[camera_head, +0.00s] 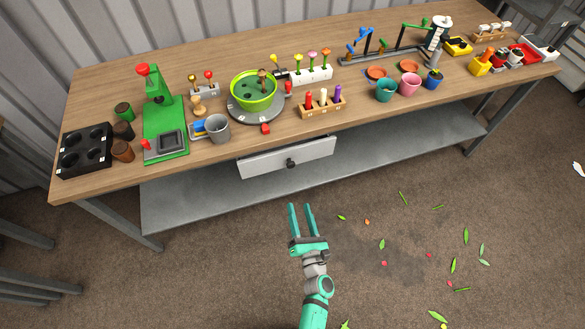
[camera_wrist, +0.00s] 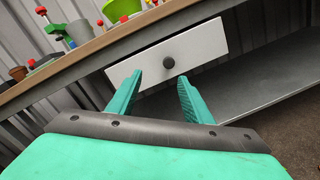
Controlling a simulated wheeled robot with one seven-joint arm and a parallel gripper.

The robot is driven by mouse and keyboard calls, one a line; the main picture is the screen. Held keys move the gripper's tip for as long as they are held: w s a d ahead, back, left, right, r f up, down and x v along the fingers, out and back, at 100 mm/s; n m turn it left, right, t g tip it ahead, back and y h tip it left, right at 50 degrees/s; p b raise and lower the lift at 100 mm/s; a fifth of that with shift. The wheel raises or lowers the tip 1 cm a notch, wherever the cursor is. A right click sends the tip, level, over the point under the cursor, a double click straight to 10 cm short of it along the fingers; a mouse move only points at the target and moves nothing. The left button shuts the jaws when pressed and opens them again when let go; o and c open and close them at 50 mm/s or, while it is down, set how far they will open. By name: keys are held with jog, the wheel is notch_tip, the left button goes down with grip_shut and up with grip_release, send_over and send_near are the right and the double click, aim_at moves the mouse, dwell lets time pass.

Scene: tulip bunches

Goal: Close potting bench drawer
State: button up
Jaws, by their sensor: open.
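The potting bench drawer (camera_head: 310,156) has a pale grey front with a dark round knob (camera_head: 291,163). It sits under the front edge of the bench (camera_head: 365,120); I cannot tell how far it stands out. In the wrist view the drawer front (camera_wrist: 198,48) is ahead, with its knob (camera_wrist: 169,62) above and between my fingertips. My gripper (camera_head: 300,206) is teal, open and empty. It is in front of the drawer and apart from it. In the wrist view both gripper fingers (camera_wrist: 160,82) point toward the drawer front, and nothing is between them.
The bench top holds a green press (camera_head: 163,120), a lime bowl (camera_head: 253,92), a grey mug (camera_head: 216,128) and several pots. A grey lower shelf (camera_head: 400,150) runs below the drawer. Leaves and petals (camera_head: 453,266) lie scattered on the floor. The space between my gripper and the drawer looks clear.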

aim_at(291, 166)
jog(key=w+a+n, duration=0.1)
jog(key=w+n, duration=0.1)
jog(key=w, duration=0.4)
jog(key=w+f+n+y, duration=0.1)
jog(key=w+n, duration=0.2)
jog(key=w, duration=0.3)
jog(key=w+a+f+n, duration=0.1)
jog(key=w+n, duration=0.1)
jog(key=w, duration=0.5)
jog(key=shift+a+g, duration=0.3)
jog(key=shift+g, duration=0.1)
jog(key=shift+c, duration=0.3)
